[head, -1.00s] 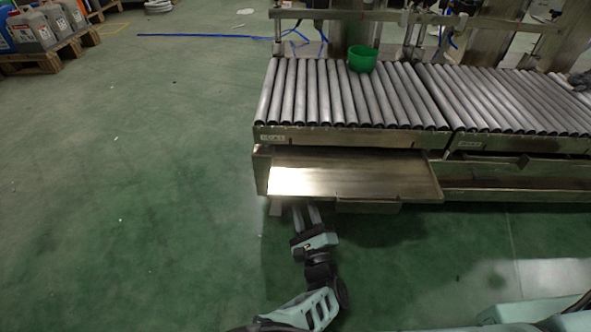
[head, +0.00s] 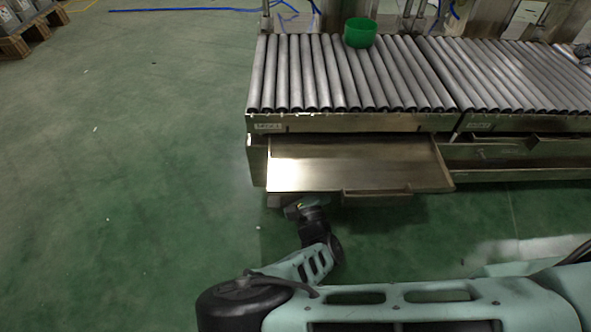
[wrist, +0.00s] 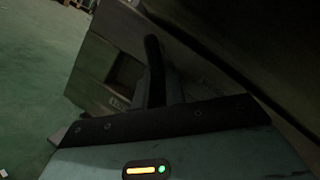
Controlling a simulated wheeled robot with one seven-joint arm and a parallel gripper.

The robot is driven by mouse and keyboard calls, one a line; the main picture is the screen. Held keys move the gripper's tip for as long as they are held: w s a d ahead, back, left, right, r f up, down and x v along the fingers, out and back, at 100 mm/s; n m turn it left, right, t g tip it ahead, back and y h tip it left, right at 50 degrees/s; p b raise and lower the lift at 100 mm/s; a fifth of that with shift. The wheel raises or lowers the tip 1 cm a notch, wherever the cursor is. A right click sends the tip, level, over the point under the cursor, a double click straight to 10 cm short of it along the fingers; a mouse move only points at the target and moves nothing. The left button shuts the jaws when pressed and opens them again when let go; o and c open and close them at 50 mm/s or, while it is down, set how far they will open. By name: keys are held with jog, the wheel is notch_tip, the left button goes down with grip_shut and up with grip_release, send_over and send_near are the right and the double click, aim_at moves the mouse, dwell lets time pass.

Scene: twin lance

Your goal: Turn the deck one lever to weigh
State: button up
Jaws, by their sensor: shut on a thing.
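The left roller deck (head: 340,85) has a small label plate (head: 268,127) on its front, too small to read surely. A metal tray (head: 360,165) sticks out below it. In the head view my arm reaches under the tray's front left edge, which hides my fingers. In the wrist view my gripper (wrist: 160,88) is shut around a dark, upright, bar-like piece (wrist: 153,48), seemingly the lever.
A green cup (head: 360,33) stands on the rollers of the left deck. A second roller deck (head: 500,80) adjoins on the right. A pallet with containers (head: 28,30) is at the far left. The green floor (head: 130,180) to the left is clear.

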jog(key=shift+r, duration=0.1)
grip_shut()
jog(key=shift+d+r+n+p, duration=0.15)
jog(key=shift+n+p, duration=0.35)
jog(key=shift+p, duration=0.5)
jog(key=shift+n+g+p, duration=0.3)
jog(key=shift+n+p, duration=0.1)
jog(key=shift+p, duration=0.3)
jog(key=o, duration=0.7)
grip_release()
jog(key=shift+o, duration=0.2)
